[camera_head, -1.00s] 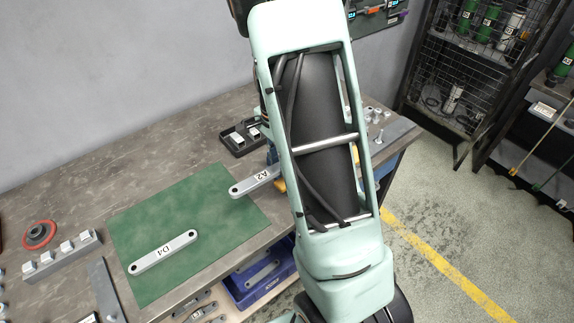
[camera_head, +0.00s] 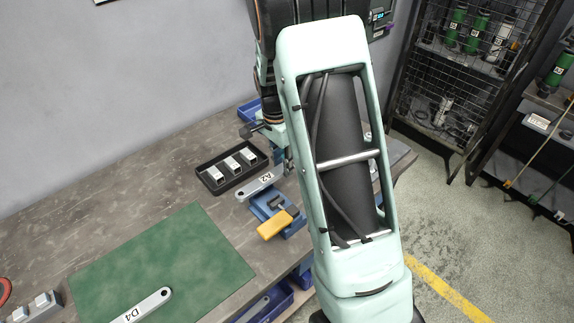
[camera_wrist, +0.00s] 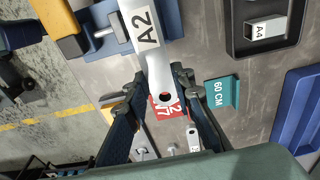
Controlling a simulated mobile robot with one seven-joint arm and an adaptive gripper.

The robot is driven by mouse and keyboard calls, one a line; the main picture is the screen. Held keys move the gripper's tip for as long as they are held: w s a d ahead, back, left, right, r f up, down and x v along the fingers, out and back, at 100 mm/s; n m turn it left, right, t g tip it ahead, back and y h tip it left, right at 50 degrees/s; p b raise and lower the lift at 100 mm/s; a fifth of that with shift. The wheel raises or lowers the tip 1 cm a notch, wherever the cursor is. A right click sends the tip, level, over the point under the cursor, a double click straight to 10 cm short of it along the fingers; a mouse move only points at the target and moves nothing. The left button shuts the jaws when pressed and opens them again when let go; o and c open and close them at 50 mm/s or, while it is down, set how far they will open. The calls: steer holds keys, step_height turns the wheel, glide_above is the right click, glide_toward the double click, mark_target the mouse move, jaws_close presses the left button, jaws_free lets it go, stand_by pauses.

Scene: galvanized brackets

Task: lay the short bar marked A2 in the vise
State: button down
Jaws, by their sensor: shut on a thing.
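The short bar marked A2 (camera_head: 260,187) is a light grey metal bar with a hole at its end. My gripper (camera_wrist: 158,84) is shut on the bar, which also shows in the wrist view (camera_wrist: 147,55), running out past the fingers. In the head view my arm hides most of the gripper and the bar's right end. In the wrist view the vise (camera_wrist: 108,45) shows beneath and beside the bar. I cannot tell the bar's height above it.
A black tray (camera_head: 207,181) with several small labelled blocks stands close left of the bar. A green mat (camera_head: 170,250) carries a bar marked D4 (camera_head: 142,306). The wrist view shows a teal 60 CM tag (camera_wrist: 222,92), a red tag (camera_wrist: 160,108) and a blue bin (camera_wrist: 295,110).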

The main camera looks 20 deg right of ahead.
steer(key=shift+f+b, duration=2.3)
steer(key=shift+f, duration=1.05)
steer(key=c, duration=1.6)
jaws_free()
steer(key=r, duration=0.8)
steer(key=a+r, duration=0.1)
steer(key=r, duration=0.3)
steer(key=shift+s, duration=0.25)
